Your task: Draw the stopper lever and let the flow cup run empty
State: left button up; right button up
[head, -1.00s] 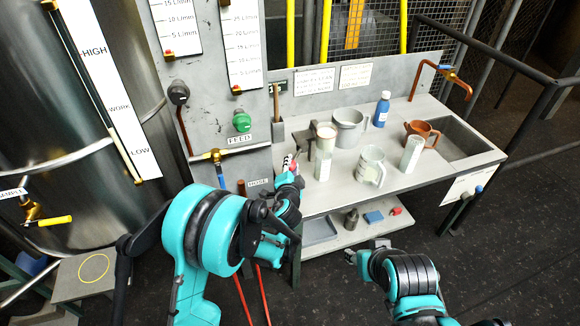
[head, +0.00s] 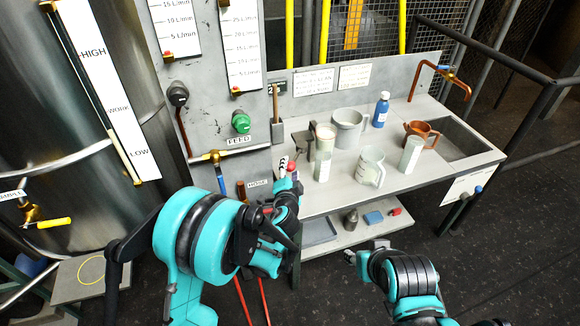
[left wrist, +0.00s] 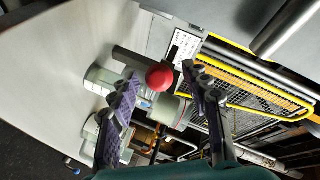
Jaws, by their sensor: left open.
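A red ball knob (left wrist: 159,77) on a dark bar shows in the left wrist view between the fingers of my left gripper (left wrist: 161,84). The fingers stand apart, one on each side of the knob; I cannot tell whether either touches it. In the head view my left gripper (head: 285,180) is at the bench's left edge, and the red knob (head: 292,167) shows beside its fingertips. The cup with a cream top, apparently the flow cup (head: 325,132), stands just beyond, by a dark bracket. My right gripper (head: 356,257) is low in front of the bench, its fingers too small to read.
The bench (head: 325,203) carries a glass cylinder (head: 322,166), a grey pot (head: 348,128), a clear jug (head: 370,167), another cylinder (head: 411,154), a blue bottle (head: 381,109) and a brown jug (head: 421,134). The feed panel with a green knob (head: 241,122) rises at left.

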pick_arm(q)
jog(key=v, duration=0.9)
jog(key=shift+s, duration=0.25)
jog(key=shift+r, duration=0.1)
dwell(6.8)
